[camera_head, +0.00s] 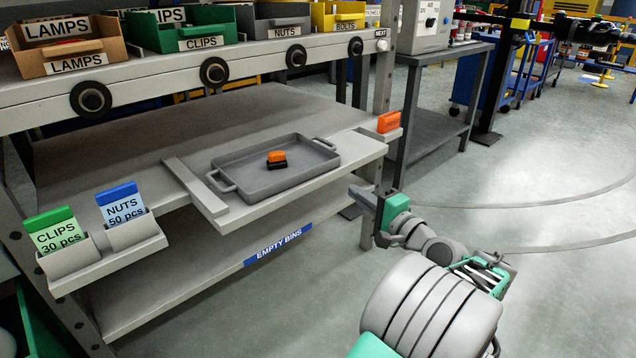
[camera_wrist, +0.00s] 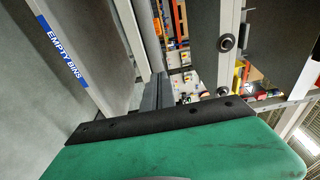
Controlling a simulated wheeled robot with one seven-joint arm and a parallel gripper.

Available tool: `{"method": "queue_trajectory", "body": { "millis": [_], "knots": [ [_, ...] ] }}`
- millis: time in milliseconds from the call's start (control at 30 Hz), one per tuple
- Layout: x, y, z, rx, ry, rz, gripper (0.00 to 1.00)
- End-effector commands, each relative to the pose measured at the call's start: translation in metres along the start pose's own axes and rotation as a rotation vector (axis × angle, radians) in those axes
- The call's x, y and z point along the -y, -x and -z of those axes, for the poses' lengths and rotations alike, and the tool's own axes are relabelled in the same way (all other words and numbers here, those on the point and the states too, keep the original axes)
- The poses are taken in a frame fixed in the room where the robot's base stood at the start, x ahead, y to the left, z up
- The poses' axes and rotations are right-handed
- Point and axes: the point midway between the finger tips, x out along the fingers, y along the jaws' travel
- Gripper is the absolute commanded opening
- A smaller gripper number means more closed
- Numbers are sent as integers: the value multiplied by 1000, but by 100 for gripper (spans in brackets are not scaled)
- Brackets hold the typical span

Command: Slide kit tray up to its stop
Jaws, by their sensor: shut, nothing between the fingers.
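The kit tray (camera_head: 235,171) is grey and shallow, with a handle at each end. It lies flat on the middle shelf in the head view. A small orange and black item (camera_head: 277,160) sits in it. Another light strip (camera_head: 362,143) lies at the shelf's right end; I cannot tell which is the stop. My gripper (camera_head: 360,195) is shut and empty, off the shelf's front right edge, apart from the tray. Its fingers (camera_wrist: 157,90) also show in the wrist view.
Labelled bins (camera_head: 70,50) line the top shelf above. A holder (camera_head: 105,255) with CLIPS and NUTS cards projects at the front left. An orange tag (camera_head: 389,122) stands at the right post. A lower shelf (camera_head: 200,280) is empty. Floor to the right is clear.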

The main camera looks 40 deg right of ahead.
Motion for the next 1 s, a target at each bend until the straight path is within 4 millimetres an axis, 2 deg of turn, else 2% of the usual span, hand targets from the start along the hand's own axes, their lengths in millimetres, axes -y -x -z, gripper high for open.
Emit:
{"method": "queue_trajectory", "body": {
  "millis": [33,200,267,533,600,800,1000],
  "knots": [
    [9,-5,-1,3,-7,-1,0],
    [5,-22,-2,3,-5,-8,0],
    [-4,-37,-3,6,4,-7,0],
    [-4,-96,-3,6,5,-5,0],
    [-3,-104,-14,5,5,-5,0],
    [-2,-119,-29,1,3,-6,0],
    [-1,-121,-30,-1,3,-7,0]
  ]
}}
